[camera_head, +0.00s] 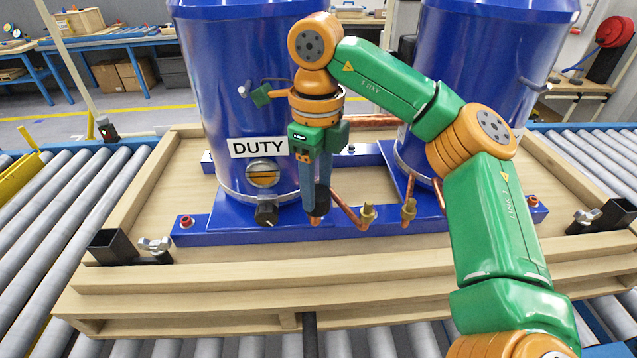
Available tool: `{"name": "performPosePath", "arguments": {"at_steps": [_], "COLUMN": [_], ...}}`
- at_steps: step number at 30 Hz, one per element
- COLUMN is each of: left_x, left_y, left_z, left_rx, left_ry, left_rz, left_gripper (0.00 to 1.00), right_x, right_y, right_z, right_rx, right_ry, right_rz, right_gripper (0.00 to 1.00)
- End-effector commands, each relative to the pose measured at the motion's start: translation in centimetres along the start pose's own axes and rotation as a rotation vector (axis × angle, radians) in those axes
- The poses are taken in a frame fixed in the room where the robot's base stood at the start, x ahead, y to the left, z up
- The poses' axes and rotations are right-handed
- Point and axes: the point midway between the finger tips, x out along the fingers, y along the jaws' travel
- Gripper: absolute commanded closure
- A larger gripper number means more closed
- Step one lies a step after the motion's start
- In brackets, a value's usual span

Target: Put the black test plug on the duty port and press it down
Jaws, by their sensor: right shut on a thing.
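My right gripper (315,207) points down in front of the blue compressor labelled DUTY (248,100). Its fingers are shut on the black test plug (322,198), which is mostly hidden by the fingers. A short copper end (315,221) shows just below the fingertips and plug. It looks like the duty port, but I cannot tell whether the plug touches it or is seated. My left gripper is not in view.
A black knob-like part (266,213) sits below the sight glass (262,174). Both compressors stand on a wooden pallet (250,285) with wing-nut clamps (155,246) at its edges.

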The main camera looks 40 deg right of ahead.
Motion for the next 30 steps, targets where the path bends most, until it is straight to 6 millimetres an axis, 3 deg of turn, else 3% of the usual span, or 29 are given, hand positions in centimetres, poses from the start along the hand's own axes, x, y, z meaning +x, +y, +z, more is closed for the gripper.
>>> {"name": "performPosePath", "arguments": {"at_steps": [1,2,6,14,24,30], "left_x": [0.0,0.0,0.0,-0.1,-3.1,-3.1], "left_y": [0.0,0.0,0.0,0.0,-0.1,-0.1], "left_z": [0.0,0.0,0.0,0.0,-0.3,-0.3], "left_rx": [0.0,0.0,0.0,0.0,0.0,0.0], "left_ry": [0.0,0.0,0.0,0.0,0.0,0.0], "left_rz": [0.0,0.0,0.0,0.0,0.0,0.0], "left_gripper": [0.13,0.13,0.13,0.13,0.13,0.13], "right_x": [0.1,0.1,0.0,-0.1,-6.7,-7.2], "right_y": [0.0,0.0,0.0,0.0,-0.1,-0.1], "right_z": [0.0,0.0,0.0,0.0,-0.2,-0.3], "right_rx": [-0.001,-0.001,-0.001,0.0,0.0,0.0], "right_ry": [0.003,0.003,0.002,0.001,-0.002,0.0], "right_rz": [0.0,0.0,0.0,0.0,-0.002,0.0], "right_gripper": [0.98,0.46,0.14,0.14,0.14,0.14]}}
